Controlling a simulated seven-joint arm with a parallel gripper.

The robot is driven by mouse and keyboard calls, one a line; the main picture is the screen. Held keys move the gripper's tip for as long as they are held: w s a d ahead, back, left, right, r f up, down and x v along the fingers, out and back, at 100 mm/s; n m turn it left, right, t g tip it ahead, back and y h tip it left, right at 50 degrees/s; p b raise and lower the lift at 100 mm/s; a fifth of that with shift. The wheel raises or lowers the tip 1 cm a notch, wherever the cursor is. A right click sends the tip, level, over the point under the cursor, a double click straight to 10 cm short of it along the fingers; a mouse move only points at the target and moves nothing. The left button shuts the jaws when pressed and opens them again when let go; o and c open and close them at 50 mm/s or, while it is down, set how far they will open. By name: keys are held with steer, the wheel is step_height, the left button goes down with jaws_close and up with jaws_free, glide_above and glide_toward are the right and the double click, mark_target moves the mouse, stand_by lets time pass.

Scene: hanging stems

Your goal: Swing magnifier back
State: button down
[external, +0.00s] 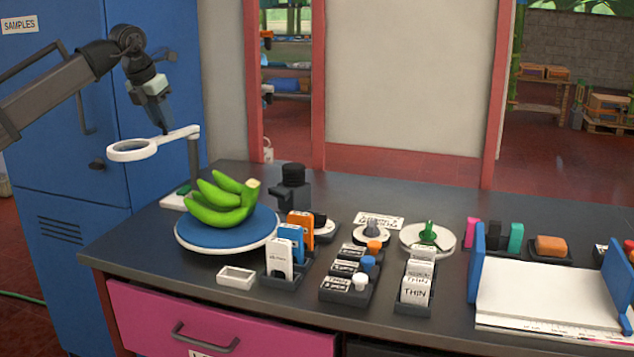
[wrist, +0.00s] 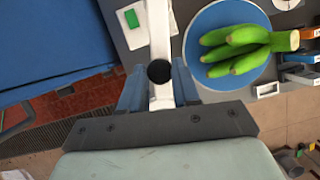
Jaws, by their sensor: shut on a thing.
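The magnifier (external: 131,150) is a white ring lens on a white arm, carried by a grey post (external: 194,165) at the table's back left corner. The ring hangs out to the left, past the table edge, in front of the blue cabinet. My gripper (external: 167,131) points down and is shut on the white magnifier arm, between ring and post. In the wrist view the two blue fingers (wrist: 158,95) sit on either side of the white arm (wrist: 159,40), by a black knob (wrist: 159,72). The ring is hidden there behind my gripper body.
Green bananas (external: 222,204) lie on a round blue-topped plate (external: 190,237) right of the post, clear of the magnifier. Card holders (external: 280,262), a small white tray (external: 236,277) and a black device (external: 293,188) stand farther right. A blue cabinet (external: 60,200) stands at left.

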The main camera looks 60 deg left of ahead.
mark_target(145, 141)
steer(key=shift+s+a+m, duration=0.15)
steer(key=shift+a+m, duration=0.1)
steer(key=shift+m, duration=0.05)
steer(key=c, duration=0.8)
jaws_free()
steer(key=v, duration=1.3)
steer(key=shift+s+r, duration=0.2)
steer(key=shift+r, duration=0.15)
